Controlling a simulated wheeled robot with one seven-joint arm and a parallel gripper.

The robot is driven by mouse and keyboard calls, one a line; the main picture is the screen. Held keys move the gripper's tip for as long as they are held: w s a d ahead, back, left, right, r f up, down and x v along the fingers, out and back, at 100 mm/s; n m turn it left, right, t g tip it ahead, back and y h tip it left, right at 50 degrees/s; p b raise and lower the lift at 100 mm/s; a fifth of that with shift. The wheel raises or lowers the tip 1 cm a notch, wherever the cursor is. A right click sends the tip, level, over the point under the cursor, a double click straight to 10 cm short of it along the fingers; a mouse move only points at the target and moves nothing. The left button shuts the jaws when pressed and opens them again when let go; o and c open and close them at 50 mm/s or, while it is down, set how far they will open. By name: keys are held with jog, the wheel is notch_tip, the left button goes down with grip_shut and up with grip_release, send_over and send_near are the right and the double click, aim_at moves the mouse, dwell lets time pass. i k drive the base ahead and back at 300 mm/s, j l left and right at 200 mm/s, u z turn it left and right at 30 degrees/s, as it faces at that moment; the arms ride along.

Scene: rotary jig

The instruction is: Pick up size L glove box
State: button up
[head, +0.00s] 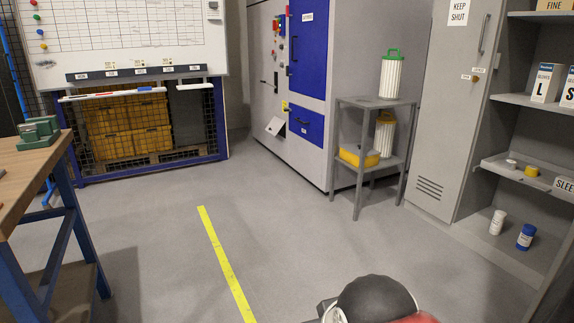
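The size L glove box (547,83) is a white carton with a blue panel and a large black "L". It stands upright on the second shelf from the top of the open grey shelving at the right. A similar box marked "S" (568,92) stands just right of it, cut off by the picture edge. Part of my arm shows at the bottom, right of centre, well away from the boxes. My gripper's fingers are not in view.
The shelving (516,100) also holds small rolls and two bottles lower down. A grey locker (447,120) stands left of it. A small grey stand (374,103) carries a white filter. A workbench (30,165) is at the left. The middle floor (150,225) is clear.

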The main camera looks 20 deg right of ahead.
aim_at(546, 85)
jog(key=i+z, duration=0.65)
jog(key=z, duration=0.15)
jog(key=i+j+z, duration=0.15)
jog(key=i+z, duration=0.25)
jog(key=i+j+z, duration=0.2)
jog(key=z, duration=0.2)
jog(key=i+j+z, duration=0.15)
jog(key=z, duration=0.2)
jog(key=i+j+z, duration=0.5)
jog(key=z, duration=0.15)
